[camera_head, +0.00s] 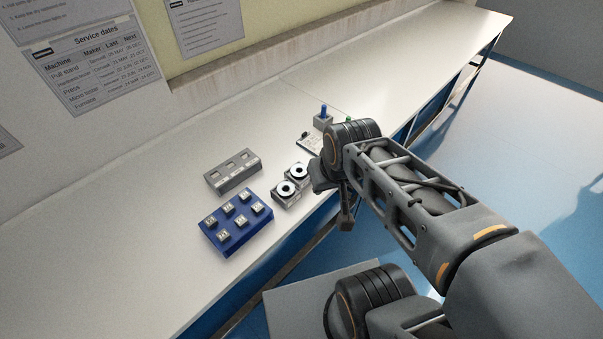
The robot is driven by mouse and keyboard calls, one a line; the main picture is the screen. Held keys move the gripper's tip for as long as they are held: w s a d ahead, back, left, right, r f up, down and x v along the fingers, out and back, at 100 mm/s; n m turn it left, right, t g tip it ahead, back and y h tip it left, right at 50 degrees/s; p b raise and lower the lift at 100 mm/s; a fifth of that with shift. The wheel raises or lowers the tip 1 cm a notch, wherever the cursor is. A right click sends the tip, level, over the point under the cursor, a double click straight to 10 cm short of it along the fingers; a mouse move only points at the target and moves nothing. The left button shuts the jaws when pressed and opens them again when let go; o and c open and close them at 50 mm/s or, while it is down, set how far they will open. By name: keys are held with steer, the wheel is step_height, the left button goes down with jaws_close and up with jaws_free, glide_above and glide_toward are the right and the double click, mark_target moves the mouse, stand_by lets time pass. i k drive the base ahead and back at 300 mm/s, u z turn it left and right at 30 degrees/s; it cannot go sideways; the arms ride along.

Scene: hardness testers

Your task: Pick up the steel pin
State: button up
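I cannot make out a steel pin for certain in the head view. My gripper (346,208) points down near the bench's front edge, to the right of two round ring-topped pieces. My dark wrist hides part of the bench behind it. The fingers are too small and partly covered to show whether they are open or shut, or whether anything is between them. A small grey block with a blue upright peg (323,112) stands behind my wrist. A small green tip (349,119) shows just beside it.
A blue tray (236,240) holds several labelled metal blocks. A grey slotted block (233,173) lies behind it. Ring-topped grey holders (286,190) sit beside the tray. A pale card (307,143) lies near my wrist. The long white bench (420,65) is clear at far right.

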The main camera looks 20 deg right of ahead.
mark_target(224, 236)
steer(key=z, duration=1.45)
steer(key=k, duration=1.35)
steer(key=u, duration=1.8)
steer(key=i, duration=0.5)
steer(key=z, duration=0.1)
